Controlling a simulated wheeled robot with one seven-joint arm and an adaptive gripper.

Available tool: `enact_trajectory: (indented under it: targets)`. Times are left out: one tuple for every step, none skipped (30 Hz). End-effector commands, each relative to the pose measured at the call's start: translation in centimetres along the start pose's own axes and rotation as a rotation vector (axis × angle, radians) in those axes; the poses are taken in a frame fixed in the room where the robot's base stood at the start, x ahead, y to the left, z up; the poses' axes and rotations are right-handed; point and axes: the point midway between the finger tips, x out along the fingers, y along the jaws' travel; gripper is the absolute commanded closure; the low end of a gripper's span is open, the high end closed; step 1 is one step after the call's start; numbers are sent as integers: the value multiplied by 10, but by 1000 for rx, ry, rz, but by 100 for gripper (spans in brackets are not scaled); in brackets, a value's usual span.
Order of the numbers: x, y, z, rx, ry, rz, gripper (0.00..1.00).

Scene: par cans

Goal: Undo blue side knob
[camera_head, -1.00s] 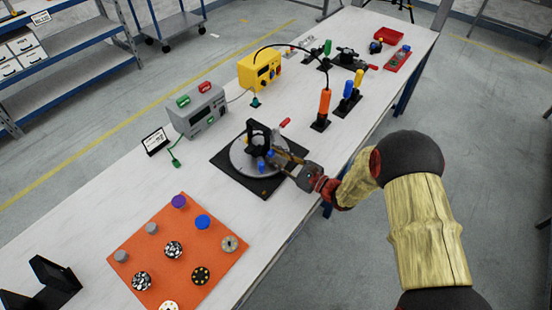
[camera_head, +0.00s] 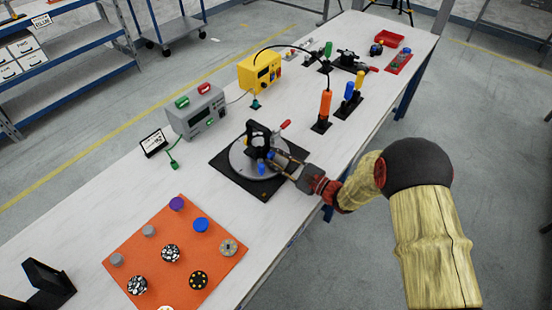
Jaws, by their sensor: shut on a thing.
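A black fixture (camera_head: 257,135) stands on a round grey plate (camera_head: 240,161) over a black square base (camera_head: 222,161). Two small blue parts show low on the fixture's front: one blue knob (camera_head: 270,155) at my fingertips, and another blue piece (camera_head: 261,169) just below and left of it. My gripper (camera_head: 273,157) reaches in from the right, low and angled, and is shut on the blue side knob. The fingers partly cover the contact, so the exact grip is small and hard to see.
A red-tipped handle (camera_head: 286,124) sticks out behind the fixture. A grey box (camera_head: 197,112) and yellow box (camera_head: 260,70) stand behind, with an orange-handled tool (camera_head: 325,105) to the right. An orange mat (camera_head: 150,245) with several knobs lies front left. Bare white tabletop lies between.

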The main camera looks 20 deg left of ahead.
Motion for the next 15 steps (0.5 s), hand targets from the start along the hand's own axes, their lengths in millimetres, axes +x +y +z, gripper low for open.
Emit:
enact_trajectory:
  targets:
    - [0,0,0,1,0,1,100]
    - [0,0,0,1,0,1,100]
    - [0,0,0,1,0,1,100]
    - [0,0,0,1,0,1,76]
    - [0,0,0,1,0,1,74]
    - [0,0,0,1,0,1,72]
    - [0,0,0,1,0,1,70]
    - [0,0,0,1,0,1,69]
    - [0,0,0,1,0,0,69]
    - [0,0,0,1,0,0,69]
    - [0,0,0,1,0,0,69]
    - [0,0,0,1,0,0,69]
    - [0,0,0,1,0,0,69]
    - [0,0,0,1,0,0,69]
    - [0,0,0,1,0,0,69]
